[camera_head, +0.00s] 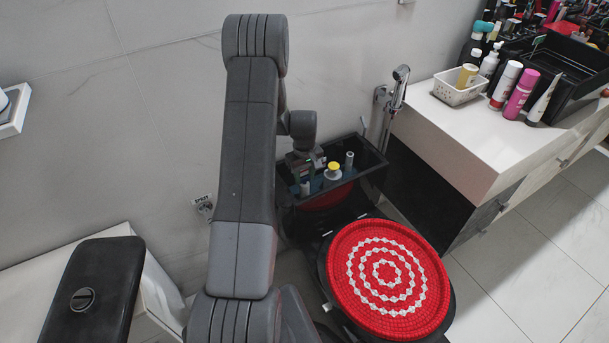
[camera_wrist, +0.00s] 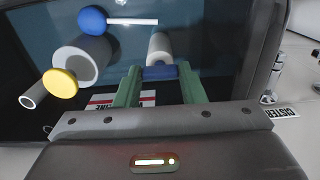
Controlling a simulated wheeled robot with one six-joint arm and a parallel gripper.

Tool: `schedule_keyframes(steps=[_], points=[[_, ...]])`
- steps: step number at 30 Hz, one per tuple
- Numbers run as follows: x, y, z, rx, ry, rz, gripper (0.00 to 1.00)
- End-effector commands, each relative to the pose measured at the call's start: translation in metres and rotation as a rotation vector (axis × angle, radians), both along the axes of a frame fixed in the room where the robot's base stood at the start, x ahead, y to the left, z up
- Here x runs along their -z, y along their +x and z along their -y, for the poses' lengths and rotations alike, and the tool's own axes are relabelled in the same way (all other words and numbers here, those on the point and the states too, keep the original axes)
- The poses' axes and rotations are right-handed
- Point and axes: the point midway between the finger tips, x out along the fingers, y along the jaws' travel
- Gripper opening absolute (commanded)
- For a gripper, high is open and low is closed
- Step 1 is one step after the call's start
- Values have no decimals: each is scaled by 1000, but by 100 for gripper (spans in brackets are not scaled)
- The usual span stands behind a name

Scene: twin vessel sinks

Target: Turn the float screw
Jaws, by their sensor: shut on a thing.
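My gripper (camera_wrist: 160,76) has two green fingers, shut on a small blue piece (camera_wrist: 160,72) that appears to be the float screw. The blue piece sits at the near end of a pale cylinder (camera_wrist: 159,46). How far the screw is turned cannot be told. In the head view my gripper reaches down at the left part of the open black tank (camera_head: 372,153), and its fingertips are hard to make out.
In the tank are a wide pale tube with a yellow cap (camera_wrist: 60,83), a thinner tube (camera_wrist: 33,96) and a blue ball (camera_wrist: 92,20) near a white rod. A red round lid (camera_head: 388,275) lies in front. A counter (camera_head: 470,135) with bottles stands right.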

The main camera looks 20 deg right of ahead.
Motion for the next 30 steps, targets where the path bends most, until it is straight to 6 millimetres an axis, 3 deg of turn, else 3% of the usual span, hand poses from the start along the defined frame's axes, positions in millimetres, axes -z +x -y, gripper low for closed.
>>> schedule_keyframes(steps=[15,28,29,30], points=[[1,1,0,402,-1,1,14],[0,1,0,448,-1,1,14],[0,1,0,448,-1,1,42],[0,1,0,448,-1,1,50]])
